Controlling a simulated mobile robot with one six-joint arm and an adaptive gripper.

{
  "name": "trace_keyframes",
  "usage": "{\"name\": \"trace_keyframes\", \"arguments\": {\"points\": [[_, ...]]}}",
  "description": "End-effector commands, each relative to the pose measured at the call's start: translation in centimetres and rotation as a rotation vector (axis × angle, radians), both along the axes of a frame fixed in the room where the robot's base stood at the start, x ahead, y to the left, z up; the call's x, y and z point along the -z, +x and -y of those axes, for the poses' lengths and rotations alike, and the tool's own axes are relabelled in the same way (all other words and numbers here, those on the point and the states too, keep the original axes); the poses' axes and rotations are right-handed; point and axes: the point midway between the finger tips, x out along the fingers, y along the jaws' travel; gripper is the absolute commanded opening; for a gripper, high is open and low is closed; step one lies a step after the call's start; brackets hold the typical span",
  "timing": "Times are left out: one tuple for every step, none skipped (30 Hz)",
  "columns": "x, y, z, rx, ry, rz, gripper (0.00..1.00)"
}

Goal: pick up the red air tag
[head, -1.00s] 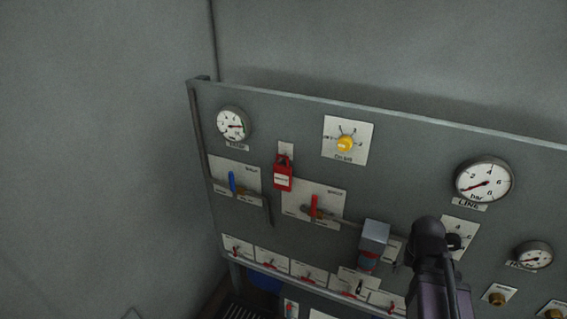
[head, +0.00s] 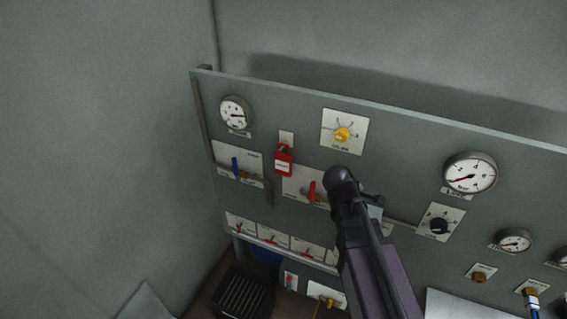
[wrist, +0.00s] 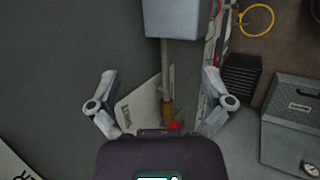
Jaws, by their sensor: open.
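The red air tag (head: 283,161) hangs from a small white plate on the upper left of the grey panel, clear of my arm in the head view. I cannot make it out in the wrist view. My gripper (wrist: 159,75) is open, its two fingers spread wide with nothing held between them. A pipe with a brass valve (wrist: 167,112) and a small red part (wrist: 173,126) lie beyond it. In the head view my arm hides the gripper and stands to the right of the tag.
A red-handled valve (head: 312,191) is just left of my arm, and a blue-handled valve (head: 236,167) is left of the tag. A yellow knob (head: 343,134) sits above. A grey box (wrist: 184,18) is close ahead in the wrist view. The wall at left is bare.

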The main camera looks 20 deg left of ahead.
Motion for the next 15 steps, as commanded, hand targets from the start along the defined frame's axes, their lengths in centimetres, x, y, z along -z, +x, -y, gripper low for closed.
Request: {"name": "trace_keyframes", "arguments": {"points": [[-0.3,0.2,-1.6,-0.077,-0.048,0.008,1.0],[-0.6,0.2,-2.5,-0.124,-0.078,0.012,1.0],[-0.9,0.3,-3.6,-0.185,-0.12,0.019,1.0],[-1.2,0.3,-4.5,-0.231,-0.153,0.024,1.0],[-1.4,0.3,-5.3,-0.275,-0.186,0.029,1.0],[-1.7,0.3,-6.5,-0.337,-0.229,0.037,1.0],[-2.0,0.3,-7.4,-0.382,-0.264,0.042,1.0],[-2.3,0.2,-8.3,-0.425,-0.298,0.047,1.0],[-2.6,0.1,-9.5,-0.485,-0.343,0.056,1.0],[-2.9,0.1,-10.4,-0.527,-0.379,0.062,1.0],[-3.2,-0.1,-11.4,-0.57,-0.414,0.068,1.0],[-3.6,-0.2,-12.6,-0.627,-0.463,0.076,1.0],[-3.9,-0.4,-13.6,-0.669,-0.499,0.084,1.0],[-4.2,-0.5,-14.5,-0.71,-0.537,0.09,1.0],[-4.6,-0.8,-15.8,-0.765,-0.587,0.099,1.0]]}}
